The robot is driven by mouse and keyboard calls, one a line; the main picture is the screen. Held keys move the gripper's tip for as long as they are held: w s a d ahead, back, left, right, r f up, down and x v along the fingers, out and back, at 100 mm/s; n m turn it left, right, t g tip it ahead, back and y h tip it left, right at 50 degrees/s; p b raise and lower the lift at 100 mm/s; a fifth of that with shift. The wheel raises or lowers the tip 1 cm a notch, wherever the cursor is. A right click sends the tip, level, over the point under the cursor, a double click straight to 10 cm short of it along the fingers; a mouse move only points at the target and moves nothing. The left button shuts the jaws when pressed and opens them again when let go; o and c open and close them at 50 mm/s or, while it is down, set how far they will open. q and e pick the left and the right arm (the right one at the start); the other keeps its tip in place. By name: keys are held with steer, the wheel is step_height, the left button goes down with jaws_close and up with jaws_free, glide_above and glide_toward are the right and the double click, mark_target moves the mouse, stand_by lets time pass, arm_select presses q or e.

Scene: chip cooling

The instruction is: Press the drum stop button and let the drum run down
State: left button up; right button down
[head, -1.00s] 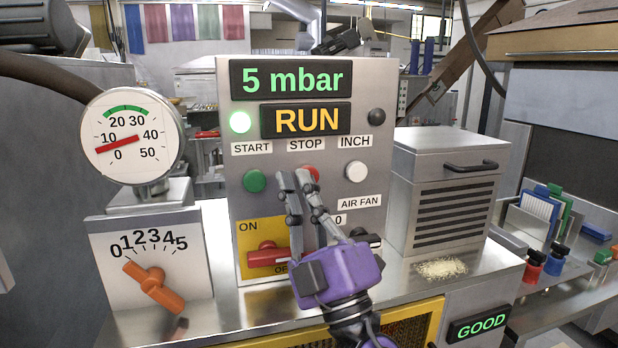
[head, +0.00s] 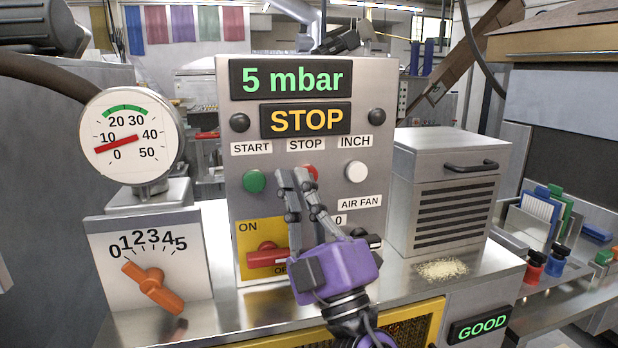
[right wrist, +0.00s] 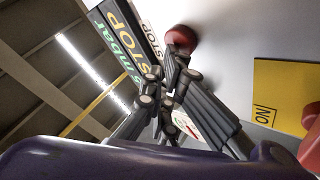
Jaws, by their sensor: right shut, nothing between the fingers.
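The control panel (head: 380,95) stands upright in the middle of the head view. Its red stop button (head: 311,172) is partly hidden behind the fingers of my right gripper (head: 292,174). The mode display (head: 306,121) reads STOP, and the lamp (head: 240,123) left of it is dark. The purple right gripper is shut and empty, with its fingertips at the button. In the right wrist view the red button (right wrist: 181,38) shows just past the fingertips; I cannot tell whether they touch. The drum itself is not clearly visible. My left gripper is not clearly seen.
The green start button (head: 254,181) and white inch button (head: 356,172) flank the stop button. Below are a red ON/OFF switch (head: 267,256) and the air fan knob. A gauge (head: 131,136) and orange dial (head: 153,288) stand left, a vented metal box (head: 450,160) right.

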arm_select(q)
steer(key=shift+w+r, duration=0.25)
steer(key=shift+r, duration=0.1)
arm_select(e)
steer(key=shift+s+d, duration=0.3)
steer(key=shift+s, duration=0.55)
arm_select(q)
steer(key=shift+w+r+p, duration=0.6)
steer(key=shift+r+p, duration=0.05)
steer(key=shift+r, duration=0.1)
arm_select(e)
steer(key=s, duration=0.1)
steer(key=s+d, duration=0.1)
steer(key=s, duration=0.2)
steer(key=shift+s+d, duration=0.25)
steer(key=shift+s, duration=0.15)
